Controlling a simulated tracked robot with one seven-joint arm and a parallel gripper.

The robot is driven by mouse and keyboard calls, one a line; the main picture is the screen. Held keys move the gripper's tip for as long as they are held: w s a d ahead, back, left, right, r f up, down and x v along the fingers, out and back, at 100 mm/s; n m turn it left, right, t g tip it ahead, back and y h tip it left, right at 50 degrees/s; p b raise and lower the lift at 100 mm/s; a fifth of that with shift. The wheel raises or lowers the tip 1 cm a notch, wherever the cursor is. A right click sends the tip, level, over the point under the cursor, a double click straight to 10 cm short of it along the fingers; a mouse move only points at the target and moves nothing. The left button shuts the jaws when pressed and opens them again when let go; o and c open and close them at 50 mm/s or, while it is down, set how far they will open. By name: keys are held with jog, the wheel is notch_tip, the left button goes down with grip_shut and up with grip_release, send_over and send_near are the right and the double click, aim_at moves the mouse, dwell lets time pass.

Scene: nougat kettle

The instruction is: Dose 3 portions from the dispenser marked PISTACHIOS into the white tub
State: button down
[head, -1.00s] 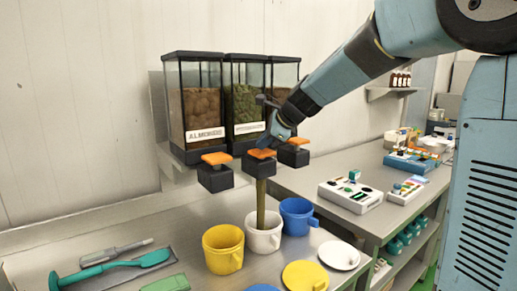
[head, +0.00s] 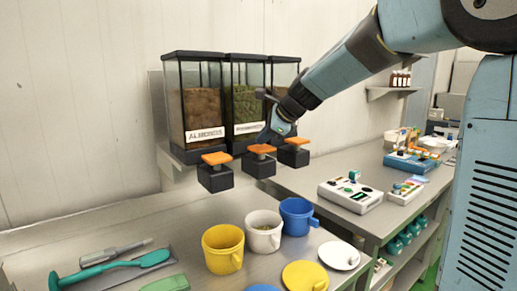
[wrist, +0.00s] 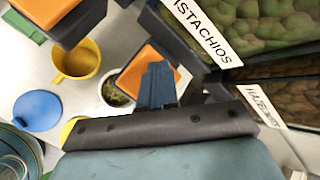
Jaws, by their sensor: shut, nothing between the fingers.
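The pistachio dispenser (head: 246,104) is the middle of three wall dispensers, filled with green nuts; its label reads "ISTACHIOS" in the wrist view (wrist: 204,32). Its orange paddle (head: 262,149) sits above a black outlet block. My gripper (head: 270,138) is shut and empty, with its tips at the back of this paddle; I cannot tell whether they touch. The shut fingers also show over the orange paddle in the wrist view (wrist: 157,85). The white tub (head: 263,238) stands under the middle outlet, with green pieces inside (wrist: 117,95). Nothing is falling from the outlet.
The almond dispenser (head: 204,105) is on the left; a third dispenser is partly behind my arm. A yellow tub (head: 223,256) and a blue tub (head: 297,217) flank the white tub. Lids (head: 305,276) lie in front. Teal utensils (head: 110,268) lie at left.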

aim_at(264, 147)
jog(key=shift+r, duration=0.5)
jog(key=shift+r, duration=2.5)
